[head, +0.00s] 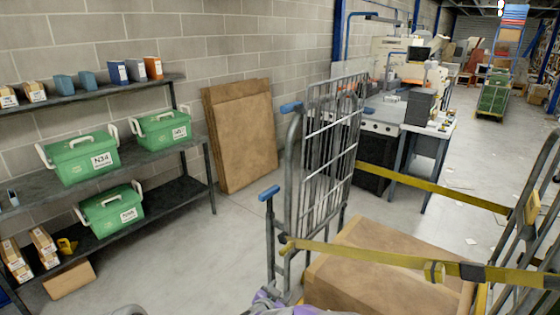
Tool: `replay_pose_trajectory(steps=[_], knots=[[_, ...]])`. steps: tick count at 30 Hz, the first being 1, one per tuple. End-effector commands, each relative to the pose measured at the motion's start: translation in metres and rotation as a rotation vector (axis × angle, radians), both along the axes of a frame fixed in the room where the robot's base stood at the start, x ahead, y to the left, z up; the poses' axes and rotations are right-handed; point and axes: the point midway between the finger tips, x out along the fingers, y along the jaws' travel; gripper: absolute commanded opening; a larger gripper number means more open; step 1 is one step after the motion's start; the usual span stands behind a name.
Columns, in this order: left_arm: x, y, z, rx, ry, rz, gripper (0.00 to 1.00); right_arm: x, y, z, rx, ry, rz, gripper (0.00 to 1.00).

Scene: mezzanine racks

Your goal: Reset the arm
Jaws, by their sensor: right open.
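My right gripper (270,298) shows only in part, low at the bottom edge of the head view, by the foot of the roll cage's near post. It is open, and I see nothing held in it. Most of the right arm is outside the picture or hidden. My left gripper is not in view.
A grey roll cage (291,190) with blue handles, a large cardboard box (385,268) and yellow straps (400,259) stands close at right. Shelves with green crates (82,158) line the left wall. Brown boards (240,135) lean behind. Floor between (205,255) is clear.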

Motion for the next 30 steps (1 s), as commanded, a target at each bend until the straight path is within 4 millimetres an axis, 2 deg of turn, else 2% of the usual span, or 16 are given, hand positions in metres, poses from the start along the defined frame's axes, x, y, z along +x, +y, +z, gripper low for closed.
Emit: replay_pose_trajectory(steps=[5,8,10,11,14,15,17,18,21,24,25,27,30], knots=[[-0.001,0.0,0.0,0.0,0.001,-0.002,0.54,-0.014,-0.016,-0.034,0.031,0.062,0.139,0.54],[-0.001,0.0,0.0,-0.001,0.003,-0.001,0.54,-0.034,-0.028,-0.061,0.065,0.134,0.235,0.54],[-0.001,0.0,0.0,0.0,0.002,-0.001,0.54,-0.059,-0.039,-0.086,0.102,0.215,0.311,0.54],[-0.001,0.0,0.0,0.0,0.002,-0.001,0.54,-0.073,-0.044,-0.097,0.122,0.257,0.344,0.54],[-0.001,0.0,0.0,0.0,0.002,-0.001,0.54,-0.133,-0.062,-0.131,0.206,0.426,0.441,0.54],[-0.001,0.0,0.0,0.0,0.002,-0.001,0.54,-0.161,-0.069,-0.143,0.245,0.5,0.473,0.54],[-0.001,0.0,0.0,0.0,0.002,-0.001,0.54,-0.204,-0.077,-0.155,0.3,0.609,0.512,0.54],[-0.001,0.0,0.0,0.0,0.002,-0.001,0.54,-0.232,-0.082,-0.16,0.337,0.677,0.532,0.54],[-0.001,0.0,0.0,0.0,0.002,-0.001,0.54,-0.295,-0.091,-0.166,0.419,0.829,0.566,0.54],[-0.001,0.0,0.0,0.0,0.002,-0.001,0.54,-0.342,-0.096,-0.165,0.479,0.942,0.583,0.54],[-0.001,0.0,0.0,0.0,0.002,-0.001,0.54,-0.353,-0.097,-0.164,0.493,0.966,0.587,0.54],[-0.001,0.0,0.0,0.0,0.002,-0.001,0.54,-0.371,-0.099,-0.162,0.517,1.01,0.593,0.54],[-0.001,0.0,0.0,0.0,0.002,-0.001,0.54,-0.383,-0.1,-0.16,0.533,1.039,0.597,0.54]])
